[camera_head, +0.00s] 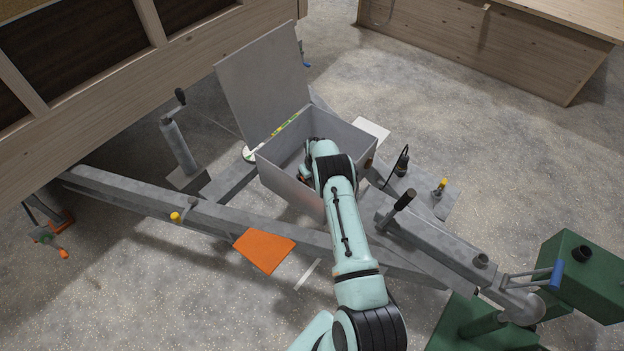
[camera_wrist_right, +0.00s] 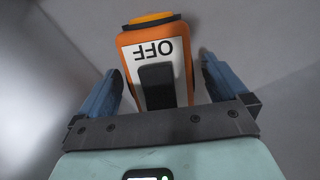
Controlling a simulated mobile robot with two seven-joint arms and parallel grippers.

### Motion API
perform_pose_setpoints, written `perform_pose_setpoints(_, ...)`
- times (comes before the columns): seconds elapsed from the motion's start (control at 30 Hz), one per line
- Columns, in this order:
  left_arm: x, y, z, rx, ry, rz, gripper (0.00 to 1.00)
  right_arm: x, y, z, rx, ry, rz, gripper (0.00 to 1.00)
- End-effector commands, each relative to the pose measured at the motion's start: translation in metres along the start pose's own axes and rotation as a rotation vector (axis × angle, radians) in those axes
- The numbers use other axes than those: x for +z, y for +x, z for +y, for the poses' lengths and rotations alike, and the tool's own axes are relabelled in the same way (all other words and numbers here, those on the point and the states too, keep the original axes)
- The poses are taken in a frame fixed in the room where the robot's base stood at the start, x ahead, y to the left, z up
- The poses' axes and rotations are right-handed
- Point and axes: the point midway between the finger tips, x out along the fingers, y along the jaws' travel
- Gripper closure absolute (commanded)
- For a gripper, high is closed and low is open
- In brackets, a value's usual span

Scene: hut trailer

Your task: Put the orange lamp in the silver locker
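The silver locker (camera_head: 285,188) is an open grey metal box on the trailer frame, its lid (camera_head: 260,85) raised at the back left. My right arm reaches down into it; its gripper is mostly hidden there in the head view. In the right wrist view the orange lamp (camera_wrist_right: 127,62), with a white "OFF" label and a dark switch, lies between the fingers of my right gripper (camera_wrist_right: 159,63). The fingers are spread, with gaps beside the lamp. Plain grey surfaces surround it. My left gripper is not in view.
An orange plate (camera_head: 264,250) hangs at the trailer's front beam (camera_head: 130,193). A crank jack (camera_head: 180,145) stands left of the locker. A handle lever (camera_head: 400,205) and green blocks (camera_head: 580,275) are at the right. A wooden cabinet (camera_head: 500,45) stands behind, with open floor before it.

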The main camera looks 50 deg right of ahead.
Motion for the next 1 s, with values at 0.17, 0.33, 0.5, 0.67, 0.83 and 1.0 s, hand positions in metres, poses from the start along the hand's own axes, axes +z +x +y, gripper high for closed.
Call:
perform_pose_setpoints(0.17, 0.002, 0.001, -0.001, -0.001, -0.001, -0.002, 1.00, 0.001, -0.008, -0.001, -0.001, -0.001, -0.002, 0.00)
perform_pose_setpoints(0.33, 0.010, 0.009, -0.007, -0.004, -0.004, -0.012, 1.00, 0.000, -0.035, -0.001, -0.002, -0.001, -0.002, 0.00)
perform_pose_setpoints(0.5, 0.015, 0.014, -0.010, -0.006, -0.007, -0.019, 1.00, 0.000, -0.073, -0.001, -0.003, -0.001, -0.002, 0.00)
perform_pose_setpoints(0.67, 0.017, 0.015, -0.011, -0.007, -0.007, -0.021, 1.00, 0.000, -0.103, 0.000, -0.001, -0.001, -0.001, 0.00)
perform_pose_setpoints(0.83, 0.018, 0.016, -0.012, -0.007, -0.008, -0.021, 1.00, 0.001, -0.120, 0.000, 0.000, -0.001, -0.001, 0.00)
perform_pose_setpoints(1.0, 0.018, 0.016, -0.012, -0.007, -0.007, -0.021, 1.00, 0.000, -0.124, 0.000, 0.000, 0.000, 0.000, 0.00)
